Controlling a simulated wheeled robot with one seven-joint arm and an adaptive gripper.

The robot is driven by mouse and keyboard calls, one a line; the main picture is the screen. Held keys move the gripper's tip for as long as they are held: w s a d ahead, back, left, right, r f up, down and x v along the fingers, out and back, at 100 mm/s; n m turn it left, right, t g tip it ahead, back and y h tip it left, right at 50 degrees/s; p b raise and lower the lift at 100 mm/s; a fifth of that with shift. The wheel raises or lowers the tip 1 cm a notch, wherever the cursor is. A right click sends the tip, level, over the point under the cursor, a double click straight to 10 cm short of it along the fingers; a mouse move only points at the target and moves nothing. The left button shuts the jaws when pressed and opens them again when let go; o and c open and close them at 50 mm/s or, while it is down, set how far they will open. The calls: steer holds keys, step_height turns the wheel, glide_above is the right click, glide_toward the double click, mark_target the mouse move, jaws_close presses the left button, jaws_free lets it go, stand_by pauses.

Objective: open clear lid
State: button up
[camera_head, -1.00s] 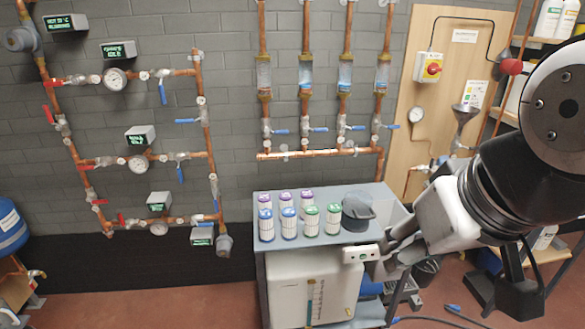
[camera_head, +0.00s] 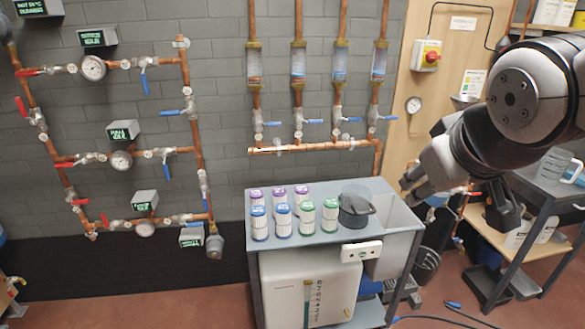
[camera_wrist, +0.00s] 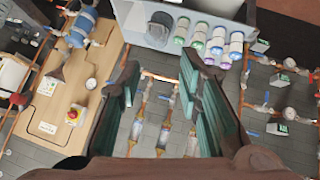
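No part is plainly marked as the clear lid. A dark, see-through round container (camera_head: 356,206) with what looks like a lid and handle stands on the right part of the cart top (camera_head: 340,236). It also shows in the wrist view (camera_wrist: 159,29). Whether its lid is shut is too small to tell. My gripper (camera_head: 412,186) is to the right of the container, near the cart's right edge and apart from it. In the wrist view my gripper (camera_wrist: 160,72) has its two green-padded fingers wide apart, with nothing between them.
Several filter cartridges (camera_head: 283,222) stand left of the container. A white box (camera_head: 362,252) sits on the cart's front edge. Copper pipes with blue-handled valves (camera_head: 299,122) run on the wall behind. Another dark table (camera_head: 535,195) stands to the right. Hoses lie on the floor.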

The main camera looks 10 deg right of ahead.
mark_target(368, 213)
steer(key=w+d+f+n+t+b, duration=0.25)
steer(key=w+d+f+b, duration=0.2)
steer(key=w, duration=0.35)
steer(key=w+d+f+n+t+h+b, duration=0.1)
steer(key=w+d+f+n+t+b, duration=0.1)
steer(key=w+d+f+n+b, duration=0.5)
steer(key=w+d+f+t+b, duration=0.15)
steer(key=w+d+b, duration=0.25)
steer(key=w, duration=0.6)
step_height(368, 213, down, 21)
steer(key=d+n+y+b, duration=0.1)
steer(key=n+y+b, duration=0.9)
steer(key=b, duration=0.4)
steer(key=shift+n+h, duration=0.3)
steer(key=shift+n, duration=0.15)
steer(key=x, duration=0.4)
steer(key=b+x, duration=0.1)
steer(key=x, duration=0.4)
steer(key=b+x, duration=0.1)
steer(key=x, duration=0.3)
steer(key=shift+w+d+r, duration=0.15)
steer(key=shift+w+r, duration=0.05)
steer(key=shift+w, duration=0.15)
jaws_close()
